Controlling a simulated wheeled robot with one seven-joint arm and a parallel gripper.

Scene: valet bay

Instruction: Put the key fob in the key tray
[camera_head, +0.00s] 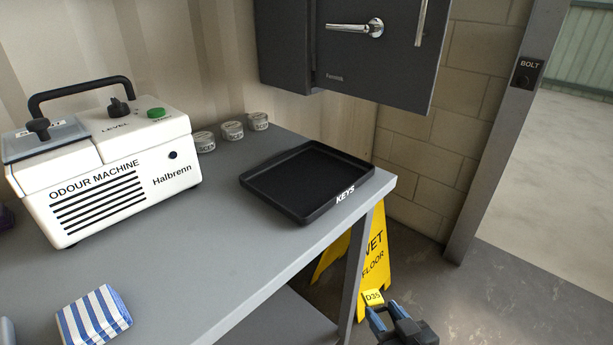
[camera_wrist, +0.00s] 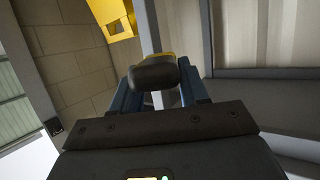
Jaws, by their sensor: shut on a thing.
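The key tray (camera_head: 308,180) is a shallow black tray marked KEYS on the grey bench, near its right end; it is empty. My gripper (camera_head: 386,314) is low at the bottom of the head view, off the bench's front edge, to the right of and below the tray in the picture. It is shut on the key fob, whose yellow tag (camera_head: 373,297) reads D35. In the wrist view the dark body of the key fob (camera_wrist: 154,76) sits between the blue fingers of my gripper (camera_wrist: 153,88), with a little yellow behind it.
The white odour machine (camera_head: 110,165) stands on the bench (camera_head: 225,225) left of the tray, with several small tins (camera_head: 232,130) behind. A striped cloth (camera_head: 93,316) lies at front left. A dark cabinet (camera_head: 365,55) hangs above the tray. A yellow wet-floor sign (camera_head: 376,248) stands beside the bench.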

